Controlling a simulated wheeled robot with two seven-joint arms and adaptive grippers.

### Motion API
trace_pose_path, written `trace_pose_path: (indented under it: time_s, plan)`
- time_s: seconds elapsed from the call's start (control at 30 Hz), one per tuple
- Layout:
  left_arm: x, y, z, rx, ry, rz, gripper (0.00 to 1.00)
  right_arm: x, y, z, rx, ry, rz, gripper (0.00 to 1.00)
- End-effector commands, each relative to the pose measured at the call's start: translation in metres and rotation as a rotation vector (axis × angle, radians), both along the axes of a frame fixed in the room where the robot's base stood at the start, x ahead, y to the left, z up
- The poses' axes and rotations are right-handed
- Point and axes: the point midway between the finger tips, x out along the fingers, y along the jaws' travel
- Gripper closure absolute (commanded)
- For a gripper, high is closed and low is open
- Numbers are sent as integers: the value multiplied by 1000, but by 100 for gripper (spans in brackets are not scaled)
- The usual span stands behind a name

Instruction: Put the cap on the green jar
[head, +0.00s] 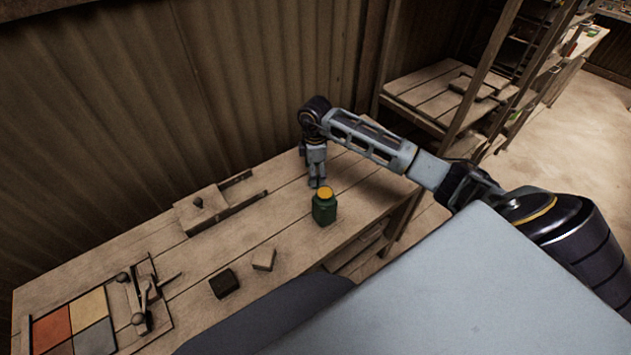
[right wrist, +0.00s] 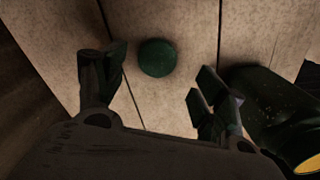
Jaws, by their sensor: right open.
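The green jar (head: 324,210) stands upright on the wooden workbench, and its open top shows yellow inside. It also shows at the right edge of the right wrist view (right wrist: 270,105), beside my right gripper. A round dark green cap (right wrist: 157,58) lies on the bench boards in the right wrist view. In the head view the cap is hidden. My right gripper (head: 318,184) points down behind the jar. In the right wrist view its fingers (right wrist: 160,78) are open and empty, with the cap between and slightly beyond them. My left gripper is not in view.
A dark block (head: 224,283) and a light block (head: 264,259) lie near the front. A corrugated wall stands behind.

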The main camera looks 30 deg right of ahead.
Motion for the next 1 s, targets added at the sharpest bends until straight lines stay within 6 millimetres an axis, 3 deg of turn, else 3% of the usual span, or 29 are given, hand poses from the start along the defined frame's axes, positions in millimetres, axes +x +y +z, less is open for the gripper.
trace_pose_path:
  time_s: [0.37,0.87,1.0]
  plan:
    - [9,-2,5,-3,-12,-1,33,3,-3,-37,1,2,-1,29]
    - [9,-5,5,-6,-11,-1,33,3,-3,-40,0,1,0,29]
    - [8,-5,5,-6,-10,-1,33,3,-3,-40,0,1,0,43]
